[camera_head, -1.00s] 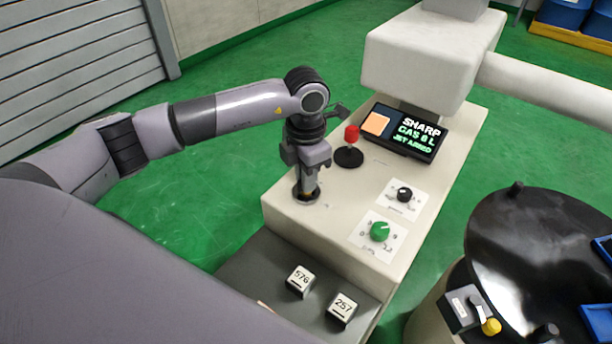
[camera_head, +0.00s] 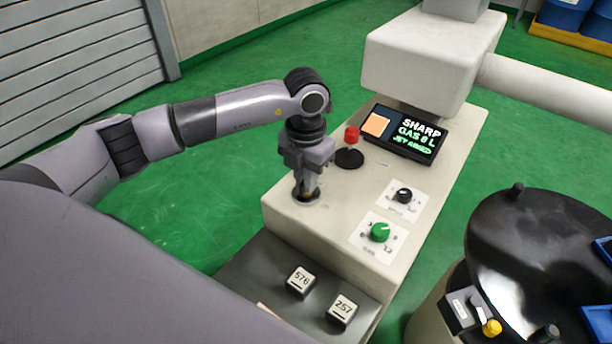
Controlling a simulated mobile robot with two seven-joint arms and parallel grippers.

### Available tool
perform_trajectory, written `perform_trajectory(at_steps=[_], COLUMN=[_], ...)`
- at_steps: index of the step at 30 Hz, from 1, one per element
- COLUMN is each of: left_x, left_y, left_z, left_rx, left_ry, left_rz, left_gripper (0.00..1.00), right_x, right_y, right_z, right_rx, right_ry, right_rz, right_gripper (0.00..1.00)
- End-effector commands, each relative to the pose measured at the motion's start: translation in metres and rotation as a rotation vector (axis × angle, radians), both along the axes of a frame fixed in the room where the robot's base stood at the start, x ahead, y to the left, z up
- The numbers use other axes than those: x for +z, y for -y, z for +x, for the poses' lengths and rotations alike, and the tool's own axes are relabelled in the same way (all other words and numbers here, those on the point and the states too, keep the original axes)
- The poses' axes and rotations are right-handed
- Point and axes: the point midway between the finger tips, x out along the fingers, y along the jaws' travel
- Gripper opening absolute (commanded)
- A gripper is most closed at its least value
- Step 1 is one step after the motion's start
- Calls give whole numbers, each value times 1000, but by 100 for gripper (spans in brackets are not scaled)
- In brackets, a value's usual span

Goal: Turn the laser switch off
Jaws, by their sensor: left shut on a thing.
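My left gripper (camera_head: 307,189) points straight down at the near left corner of the cream console. It is shut on a small control, apparently the laser switch, on a dark round base (camera_head: 306,201). The fingers hide most of the switch, so its position and any label cannot be read. My right gripper is not in view.
The console (camera_head: 320,232) also bears a red-topped control (camera_head: 351,136), a black knob (camera_head: 404,196) and a green knob (camera_head: 380,232). Blocks marked 576 (camera_head: 300,282) and 257 (camera_head: 342,311) lie on a lower grey shelf. A black drum (camera_head: 540,250) stands at right.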

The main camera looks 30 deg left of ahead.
Motion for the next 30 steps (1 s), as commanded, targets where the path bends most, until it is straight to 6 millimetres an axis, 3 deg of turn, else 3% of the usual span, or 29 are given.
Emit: perform_trajectory(at_steps=[6, 7, 9, 20, 30], left_x=[-4, -4, -4, 4, 56], left_y=[1, 1, 1, 0, 1], left_z=[-2, -2, -2, 0, 0], left_rx=[3, 3, 2, 1, 1], left_ry=[-9, -9, -9, -1, -1], left_rz=[-1, -1, 0, 0, -1], left_gripper=[0, 19, 38, 38, 38], right_x=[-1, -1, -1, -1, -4], right_y=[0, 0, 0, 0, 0], right_z=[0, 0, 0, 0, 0], right_rx=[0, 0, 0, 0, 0], right_ry=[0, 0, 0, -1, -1], right_rz=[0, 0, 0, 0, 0], right_gripper=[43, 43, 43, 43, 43])
